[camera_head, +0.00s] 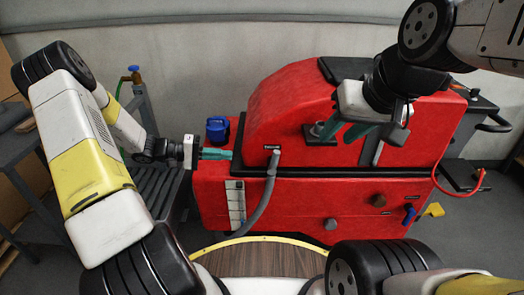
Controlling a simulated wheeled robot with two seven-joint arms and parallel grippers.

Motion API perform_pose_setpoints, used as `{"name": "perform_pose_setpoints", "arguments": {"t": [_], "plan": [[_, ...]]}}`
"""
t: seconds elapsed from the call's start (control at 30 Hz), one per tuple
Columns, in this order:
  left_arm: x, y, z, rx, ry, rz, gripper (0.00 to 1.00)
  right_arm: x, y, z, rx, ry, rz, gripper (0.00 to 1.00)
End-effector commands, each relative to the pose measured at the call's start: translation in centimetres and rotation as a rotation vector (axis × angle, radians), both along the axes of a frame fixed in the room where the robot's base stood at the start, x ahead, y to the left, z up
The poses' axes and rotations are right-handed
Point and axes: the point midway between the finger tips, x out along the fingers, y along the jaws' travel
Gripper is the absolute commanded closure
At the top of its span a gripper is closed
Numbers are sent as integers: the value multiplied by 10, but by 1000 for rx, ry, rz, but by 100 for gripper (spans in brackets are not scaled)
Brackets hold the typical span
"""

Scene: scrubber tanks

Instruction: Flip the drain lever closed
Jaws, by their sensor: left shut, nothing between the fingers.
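The red scrubber tank (300,195) stands in front of me. A blue lever-like handle (409,214) sits low at its right side, with a yellow one (433,210) beside it. I cannot tell which is the drain lever, and their labels are too small to read. My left gripper (222,154) is shut and empty, pointing right at the tank's left upper part, left of the grey hose (266,190). My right gripper (343,132) hangs in front of the tank's upper right, left of and above the blue handle. Its green fingers look spread apart, with nothing visible between them.
A blue cap (217,128) stands on the tank's left shoulder. A red hose (470,187) curves out at the right. A slatted grey rack (158,175) stands left of the tank. A round wooden top with yellow edge (262,258) is near me. Floor is bare at right front.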

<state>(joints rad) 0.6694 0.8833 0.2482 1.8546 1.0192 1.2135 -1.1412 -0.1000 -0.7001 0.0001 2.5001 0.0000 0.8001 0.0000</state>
Motion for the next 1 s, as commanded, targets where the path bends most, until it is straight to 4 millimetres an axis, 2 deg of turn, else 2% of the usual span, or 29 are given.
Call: {"name": "perform_pose_setpoints", "arguments": {"t": [0.13, 0.57, 0.77, 1.0], "plan": [[5, 4, -9, -36, -8, 28, 100, 0, 0, 0, 0, 0, 0, 64], [6, 1, -10, -39, -9, 31, 100, 0, 0, 0, 0, 0, 0, 64], [10, -24, -14, -40, -8, 28, 100, 0, 0, 0, 0, 0, 0, 64], [20, -74, -23, -40, -7, 26, 100, 0, 0, 0, 0, 0, 0, 64]]}}
